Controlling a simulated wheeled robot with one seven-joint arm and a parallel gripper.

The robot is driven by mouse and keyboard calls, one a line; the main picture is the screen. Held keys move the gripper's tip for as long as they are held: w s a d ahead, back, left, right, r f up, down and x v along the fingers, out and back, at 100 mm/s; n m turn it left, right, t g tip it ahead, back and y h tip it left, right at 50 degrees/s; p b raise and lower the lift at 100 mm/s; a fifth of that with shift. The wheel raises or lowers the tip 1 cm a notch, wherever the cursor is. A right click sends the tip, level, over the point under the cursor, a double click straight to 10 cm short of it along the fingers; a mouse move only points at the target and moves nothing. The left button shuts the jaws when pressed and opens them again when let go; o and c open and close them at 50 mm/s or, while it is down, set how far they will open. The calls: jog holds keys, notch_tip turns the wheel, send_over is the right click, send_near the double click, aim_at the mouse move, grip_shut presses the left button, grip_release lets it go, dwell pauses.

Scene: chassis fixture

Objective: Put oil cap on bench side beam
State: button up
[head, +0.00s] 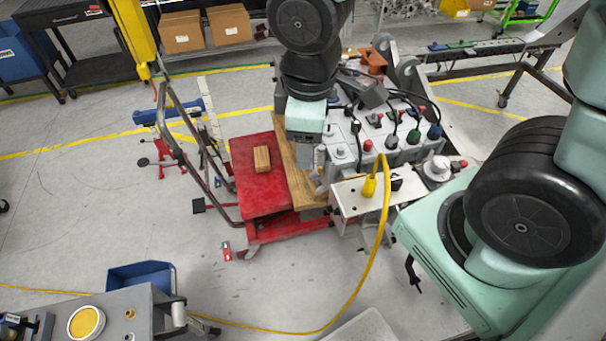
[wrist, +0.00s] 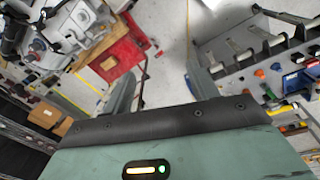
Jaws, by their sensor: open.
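My gripper (wrist: 162,88) is open and empty in the wrist view, its two fingers spread over bare floor. In the head view my arm's end hangs beside the grey machine (head: 385,140), and the fingertips cannot be made out. I cannot single out the oil cap for certain; a round piece with a yellow top (head: 86,323) sits on the grey bench (head: 120,312) at the lower left. The bench side beam cannot be told apart surely. A grey bench (wrist: 235,75) with several rollers and small parts also shows right of the fingers in the wrist view.
A red cart (head: 262,190) stands left of the machine with a wooden block (head: 262,159) on it and a wooden plank (head: 297,170) at its edge. A yellow cable (head: 372,265) loops over the floor. A blue bin (head: 141,277) stands behind the lower-left bench. Open floor lies left.

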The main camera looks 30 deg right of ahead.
jog(key=s+a+r+m+g+y, duration=0.1)
jog(key=s+a+r+m, duration=0.2)
jog(key=s+a, duration=0.3)
jog(key=s, duration=0.3)
jog(key=shift+s, duration=0.1)
